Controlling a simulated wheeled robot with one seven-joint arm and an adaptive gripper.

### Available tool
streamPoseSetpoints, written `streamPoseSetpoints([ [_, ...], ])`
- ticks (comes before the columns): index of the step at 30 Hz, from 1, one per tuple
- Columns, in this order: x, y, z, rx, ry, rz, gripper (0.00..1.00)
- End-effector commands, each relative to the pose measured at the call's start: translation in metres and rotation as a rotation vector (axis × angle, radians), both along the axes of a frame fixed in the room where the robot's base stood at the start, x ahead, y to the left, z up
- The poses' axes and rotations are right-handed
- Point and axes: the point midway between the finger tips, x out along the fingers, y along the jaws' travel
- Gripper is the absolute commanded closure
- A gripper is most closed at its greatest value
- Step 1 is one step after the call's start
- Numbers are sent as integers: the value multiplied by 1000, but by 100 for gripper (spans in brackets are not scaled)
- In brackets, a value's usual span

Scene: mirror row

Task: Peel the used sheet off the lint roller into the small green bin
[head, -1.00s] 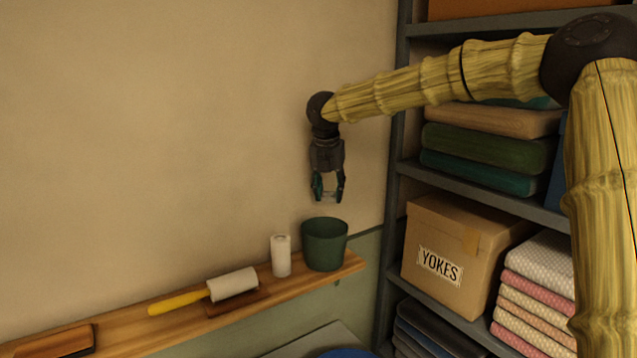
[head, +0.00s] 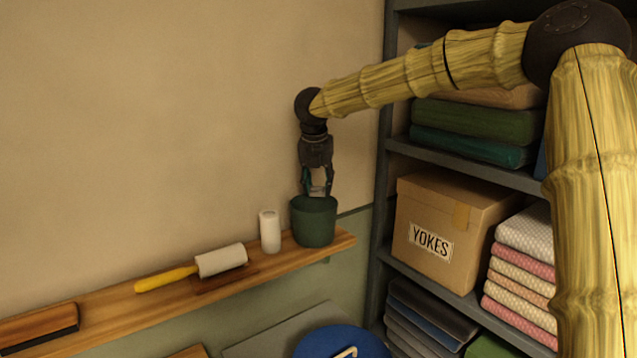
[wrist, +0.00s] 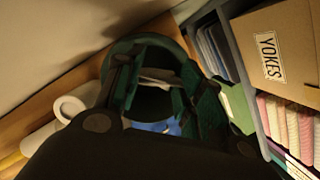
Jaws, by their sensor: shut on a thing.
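The small green bin (head: 314,232) stands upright at the right end of the wooden shelf. My gripper (head: 318,192) points down over its mouth, with the fingertips about at the rim. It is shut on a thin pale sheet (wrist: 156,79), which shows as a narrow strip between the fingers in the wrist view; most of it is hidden. The bin's rim (wrist: 150,38) surrounds the fingers in that view. The lint roller (head: 222,260), with a white roll and yellow handle, lies on the shelf to the left, apart from my gripper.
A white upright roll (head: 270,232) stands close left of the bin. A wooden brush (head: 38,326) lies at the shelf's far left. A metal rack with a YOKES box (head: 450,225) and folded cloths is to the right. A blue round lid (head: 342,343) is below.

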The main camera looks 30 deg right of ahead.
Motion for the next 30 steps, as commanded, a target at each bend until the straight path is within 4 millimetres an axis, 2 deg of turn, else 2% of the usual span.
streamPoseSetpoints([
  [5, 0, 0, 1, 0, 0, 0, 68],
  [6, 0, 0, 1, 0, 0, 0, 57],
  [9, 0, 0, 1, 0, 0, 0, 38],
  [10, 0, 0, 1, 0, 0, 0, 37],
  [22, -1, 1, 6, -1, -1, 0, 37],
  [26, -4, 3, 20, 0, -3, 1, 37],
  [30, -10, 8, 44, 0, -4, 1, 37],
])
